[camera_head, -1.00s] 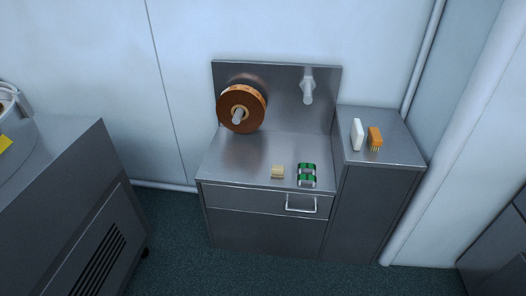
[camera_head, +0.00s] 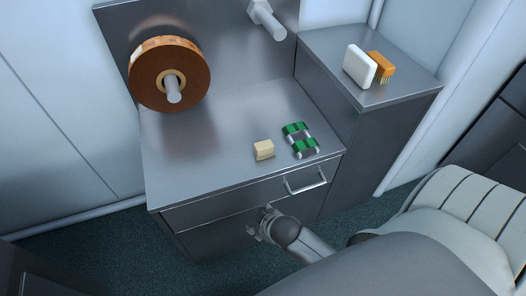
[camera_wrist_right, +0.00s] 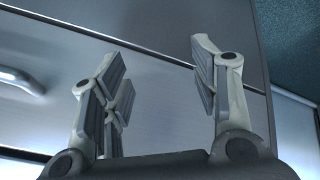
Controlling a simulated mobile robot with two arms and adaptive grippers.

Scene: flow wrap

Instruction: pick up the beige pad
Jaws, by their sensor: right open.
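The beige pad (camera_head: 263,150) is a small block lying on the steel worktop near its front edge, left of a green-and-white item. My right gripper (camera_head: 259,226) is in front of the cabinet, below the worktop edge and below the pad, apart from it. In the right wrist view my right gripper (camera_wrist_right: 160,88) is open and empty, its fingers spread before the steel drawer front. The pad does not show in the right wrist view. My left gripper is not in view.
A green-and-white item (camera_head: 300,139) lies close right of the pad. A drawer handle (camera_head: 305,181) sticks out below; it also shows in the wrist view (camera_wrist_right: 22,80). A brown reel (camera_head: 169,75) stands at the back left. A white block (camera_head: 359,66) and an orange brush (camera_head: 380,67) stand on the side cabinet.

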